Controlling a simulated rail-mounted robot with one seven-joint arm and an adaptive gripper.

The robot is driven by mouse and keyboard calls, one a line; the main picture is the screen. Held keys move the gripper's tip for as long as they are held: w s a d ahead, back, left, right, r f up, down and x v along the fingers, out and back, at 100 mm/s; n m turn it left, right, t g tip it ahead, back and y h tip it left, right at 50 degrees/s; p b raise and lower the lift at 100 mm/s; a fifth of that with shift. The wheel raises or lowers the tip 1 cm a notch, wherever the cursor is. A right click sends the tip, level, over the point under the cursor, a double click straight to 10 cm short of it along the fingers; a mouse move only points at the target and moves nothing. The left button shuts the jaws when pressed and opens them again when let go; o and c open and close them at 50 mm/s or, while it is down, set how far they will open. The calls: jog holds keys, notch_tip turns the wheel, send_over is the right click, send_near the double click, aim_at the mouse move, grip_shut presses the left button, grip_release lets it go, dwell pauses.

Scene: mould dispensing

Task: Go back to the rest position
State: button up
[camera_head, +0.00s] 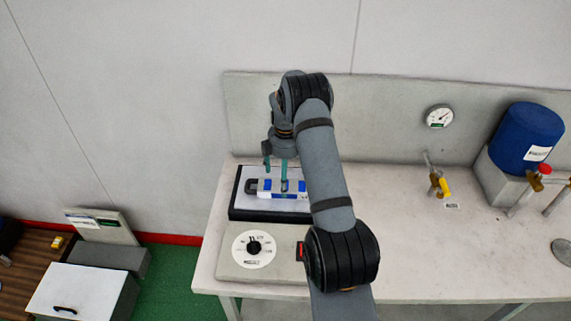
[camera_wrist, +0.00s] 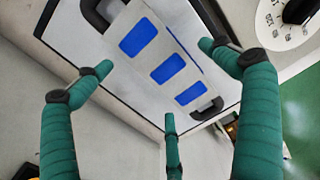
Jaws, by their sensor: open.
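The mould (camera_head: 267,187) is a pale bar with blue-filled cavities and a dark handle at its end. It lies on the pale top of a dark-edged hot plate (camera_head: 268,215). In the wrist view the mould (camera_wrist: 140,55) shows several blue cavities and dark handles at both ends. My gripper (camera_head: 277,166) is over the mould in the head view, pointing down. In the wrist view its teal fingers are spread open, with nothing held between them. The head view does not show clearly whether a finger touches the mould. My arm hides the right side of the hot plate.
A dial (camera_head: 254,249) is on the hot plate's front panel. A blue barrel (camera_head: 525,138) stands at the right, near a yellow-handled valve (camera_head: 441,187) and a wall gauge (camera_head: 439,116). The worktop (camera_head: 420,255) right of my arm is mostly clear. A low cabinet (camera_head: 82,292) stands at the left.

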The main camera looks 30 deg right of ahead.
notch_tip(320, 180, up, 10)
dwell(0.3)
notch_tip(320, 180, down, 12)
notch_tip(320, 180, up, 6)
jog(key=p, duration=0.4)
jog(key=shift+f+p, duration=0.1)
jog(key=shift+p, duration=0.2)
jog(key=shift+r, duration=0.35)
